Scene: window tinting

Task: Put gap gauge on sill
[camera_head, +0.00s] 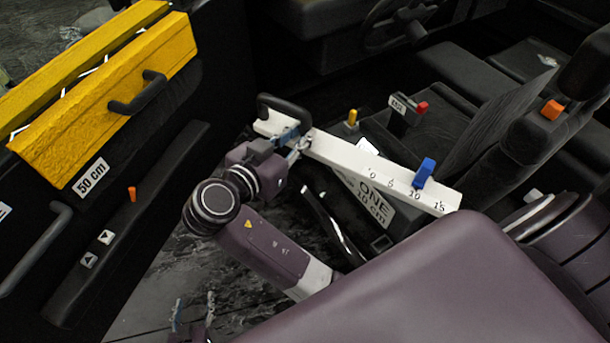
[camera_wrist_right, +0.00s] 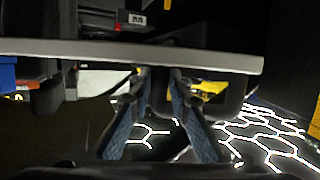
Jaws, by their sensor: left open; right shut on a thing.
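The gap gauge (camera_head: 330,151) is a long white bar with a black handle (camera_head: 285,107), a blue slider (camera_head: 424,172) and numbers up to 15. My right gripper (camera_head: 296,139) is shut on its handle end and holds it above the floor, between the door and the seats. In the right wrist view the bar (camera_wrist_right: 110,48) crosses beyond the fingertips (camera_wrist_right: 158,76). My left gripper (camera_head: 193,314) is open and empty at the bottom left.
A black box labelled 10 cm (camera_head: 372,205) lies under the gauge. The door's armrest (camera_head: 120,215) and grab handle (camera_head: 40,247) stick out at the left. Dark floor shows between the door and my right arm.

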